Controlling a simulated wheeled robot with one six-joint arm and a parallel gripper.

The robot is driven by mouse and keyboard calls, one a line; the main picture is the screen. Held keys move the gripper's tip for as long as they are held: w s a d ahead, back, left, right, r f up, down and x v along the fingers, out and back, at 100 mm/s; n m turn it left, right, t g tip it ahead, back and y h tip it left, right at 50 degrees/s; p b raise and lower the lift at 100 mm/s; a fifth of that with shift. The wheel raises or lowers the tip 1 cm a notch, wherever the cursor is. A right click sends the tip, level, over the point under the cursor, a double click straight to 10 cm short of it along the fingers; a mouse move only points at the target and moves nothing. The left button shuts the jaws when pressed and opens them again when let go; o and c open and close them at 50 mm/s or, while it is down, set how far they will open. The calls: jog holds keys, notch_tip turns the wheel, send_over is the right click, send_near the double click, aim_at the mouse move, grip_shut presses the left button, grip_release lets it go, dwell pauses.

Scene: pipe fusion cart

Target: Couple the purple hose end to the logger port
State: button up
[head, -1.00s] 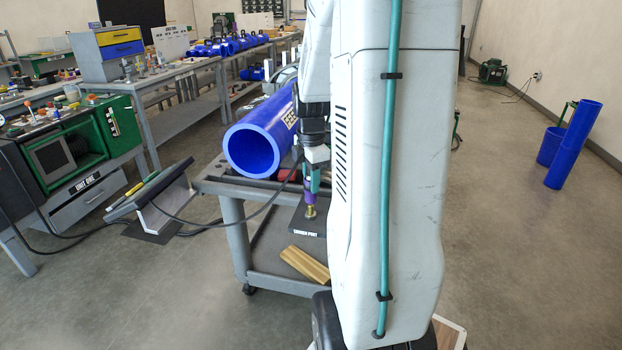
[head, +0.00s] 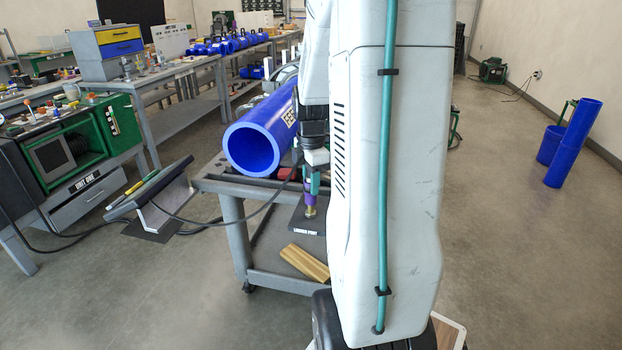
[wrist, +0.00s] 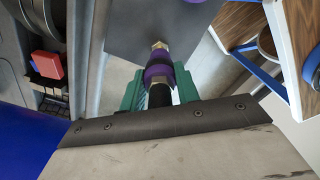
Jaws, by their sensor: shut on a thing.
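My gripper (wrist: 160,92) has teal fingers and is shut on the purple hose end (wrist: 159,72), which shows between the fingertips in the wrist view. Brass shows just beyond the purple part. In the head view my gripper (head: 312,181) points down, with the purple hose end (head: 309,198) below its fingers. The hose end is upright, directly above the brass logger port (head: 310,212), which stands on a dark plate lettered "LOGGER PORT" (head: 303,226). Purple and brass look in line and touching or nearly so. I cannot tell whether they are coupled.
A large blue pipe (head: 250,148) lies on the grey cart (head: 232,215) beside my arm. A red block (wrist: 47,64) is on the cart near it. A black cable runs left from the cart.

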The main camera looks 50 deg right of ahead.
jog(key=shift+f, duration=1.5)
jog(key=o, duration=1.1)
jog(key=shift+r, duration=3.85)
